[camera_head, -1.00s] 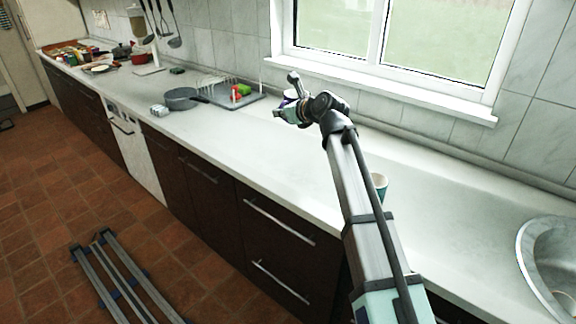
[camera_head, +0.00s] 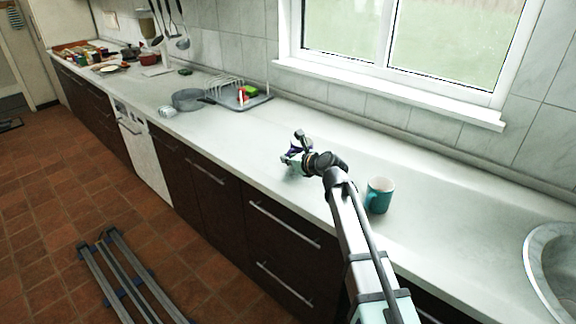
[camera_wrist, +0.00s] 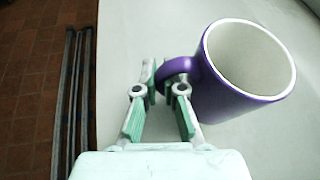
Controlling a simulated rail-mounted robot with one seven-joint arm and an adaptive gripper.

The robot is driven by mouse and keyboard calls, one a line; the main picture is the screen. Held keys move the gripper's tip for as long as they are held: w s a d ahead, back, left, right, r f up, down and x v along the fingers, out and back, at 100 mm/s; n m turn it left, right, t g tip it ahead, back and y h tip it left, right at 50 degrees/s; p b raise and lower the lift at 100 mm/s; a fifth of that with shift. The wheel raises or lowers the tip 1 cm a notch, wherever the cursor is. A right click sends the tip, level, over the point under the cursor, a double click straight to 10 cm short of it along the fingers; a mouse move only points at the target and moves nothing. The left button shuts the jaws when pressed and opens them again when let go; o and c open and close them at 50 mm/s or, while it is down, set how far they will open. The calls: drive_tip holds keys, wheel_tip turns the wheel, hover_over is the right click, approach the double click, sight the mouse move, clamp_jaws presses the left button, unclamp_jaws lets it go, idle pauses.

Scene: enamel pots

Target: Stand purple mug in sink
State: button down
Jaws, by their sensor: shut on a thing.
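The purple mug (camera_wrist: 232,95) has a white inside and shows large in the wrist view, its open mouth toward the camera. My gripper (camera_wrist: 163,75) is shut on the mug's handle. In the head view my gripper (camera_head: 289,160) is over the counter, and only a little purple of the mug (camera_head: 295,150) shows beside it. Whether the mug touches the counter cannot be told. The round metal sink (camera_head: 541,258) is at the right edge, partly cut off by the frame.
A teal mug (camera_head: 379,195) stands on the counter just right of my arm. A grey pan (camera_head: 188,100) and a dish rack (camera_head: 228,92) are farther left. The window sill (camera_head: 400,98) runs along the back. The counter between the teal mug and the sink is clear.

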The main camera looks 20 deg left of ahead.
drive_tip(key=shift+f+p, duration=0.4)
drive_tip(key=shift+f, duration=0.85)
drive_tip(key=c, duration=1.3)
unclamp_jaws()
drive_tip(key=shift+f, duration=0.2)
drive_tip(key=shift+f+b, duration=0.1)
drive_tip(key=shift+b, duration=0.5)
drive_tip(key=v, duration=0.8)
drive_tip(key=b+v, duration=0.1)
drive_tip(key=v, duration=0.8)
drive_tip(key=shift+s+d+r, duration=0.1)
drive_tip(key=shift+d+r, duration=0.05)
drive_tip(key=shift+r, duration=0.2)
